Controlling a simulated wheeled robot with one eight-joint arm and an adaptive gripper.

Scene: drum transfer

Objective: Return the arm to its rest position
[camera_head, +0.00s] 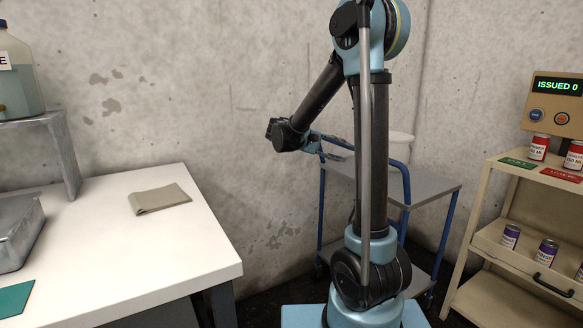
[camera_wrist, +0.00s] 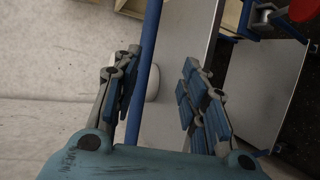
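My arm stands in the middle of the head view, with its elbow high and its forearm angled down to the left. My gripper (camera_head: 336,149) is in the air in front of the grey wall, by the blue-railed trolley. In the wrist view my gripper (camera_wrist: 160,85) has its two padded fingers well apart, with nothing held between them. The trolley's blue rail (camera_wrist: 144,85) shows between the fingers, beyond them. I cannot tell how far the gripper is from the rail.
The trolley (camera_head: 430,184) has a pale container (camera_head: 399,142) on top, partly hidden by my arm. A white table (camera_head: 130,240) at left bears a folded cloth (camera_head: 159,198) and metal tray (camera_head: 18,230). A shelf unit (camera_head: 497,205) with several cans stands at right.

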